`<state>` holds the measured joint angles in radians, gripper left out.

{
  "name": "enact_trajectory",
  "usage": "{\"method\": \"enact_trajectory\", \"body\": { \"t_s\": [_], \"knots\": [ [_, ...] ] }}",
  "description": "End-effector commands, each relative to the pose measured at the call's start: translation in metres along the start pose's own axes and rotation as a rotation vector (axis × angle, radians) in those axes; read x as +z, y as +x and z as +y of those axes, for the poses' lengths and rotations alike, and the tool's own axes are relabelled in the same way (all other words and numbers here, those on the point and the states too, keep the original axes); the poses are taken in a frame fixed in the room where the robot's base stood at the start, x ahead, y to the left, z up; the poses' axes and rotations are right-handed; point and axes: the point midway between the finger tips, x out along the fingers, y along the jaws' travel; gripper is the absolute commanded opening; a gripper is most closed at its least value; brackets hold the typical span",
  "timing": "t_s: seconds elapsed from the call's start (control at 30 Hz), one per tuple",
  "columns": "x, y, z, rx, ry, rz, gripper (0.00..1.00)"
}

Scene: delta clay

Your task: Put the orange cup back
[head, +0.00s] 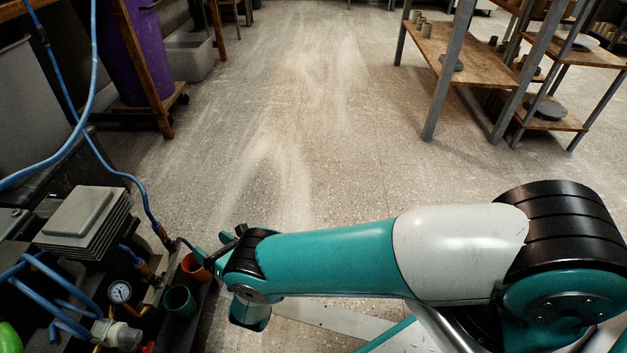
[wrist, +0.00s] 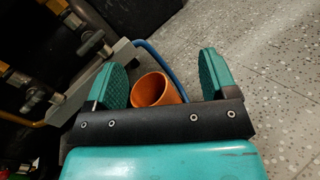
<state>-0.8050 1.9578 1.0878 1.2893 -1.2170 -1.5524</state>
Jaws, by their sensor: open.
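The orange cup (head: 195,266) stands at the dark ledge beside the machinery at the lower left of the head view, partly hidden by my gripper (head: 212,260). In the wrist view the orange cup (wrist: 156,90) appears between the two teal fingers of my gripper (wrist: 162,66), closer to the left finger. Its open mouth faces up and left in that picture, and its lower part is hidden behind the black gripper bar. The fingers are wide apart, and neither is seen to press on the cup. I cannot tell how deep the cup sits between them.
A dark green cup (head: 180,302) stands close to the orange one. A pressure gauge (head: 120,292), blue hoses and a finned grey block (head: 85,222) crowd the left. Open speckled floor (head: 290,150) lies ahead. A wooden shelf rack (head: 470,60) stands at right.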

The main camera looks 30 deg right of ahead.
Motion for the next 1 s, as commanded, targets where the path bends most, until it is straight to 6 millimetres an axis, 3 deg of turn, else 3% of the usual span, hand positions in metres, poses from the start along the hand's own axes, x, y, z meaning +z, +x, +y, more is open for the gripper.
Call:
{"method": "enact_trajectory", "body": {
  "t_s": [0.03,0.1,0.2,0.33,0.47,0.67,0.8,1.0],
  "knots": [
    [0.031,0.024,-0.004,-0.076,0.121,-0.022,0.79],
    [0.066,0.047,-0.014,-0.193,0.316,-0.037,0.79],
    [0.118,0.069,-0.028,-0.36,0.608,-0.06,0.79],
    [0.183,0.076,-0.039,-0.566,0.983,-0.083,0.79],
    [0.241,0.058,-0.037,-0.763,1.339,-0.093,0.79],
    [0.319,-0.011,-0.01,-1.068,1.815,-0.065,0.79],
    [0.363,-0.085,0.025,-1.292,2.073,-0.011,0.79],
    [0.403,-0.213,0.084,-1.628,2.284,0.096,0.79]
  ]
}}
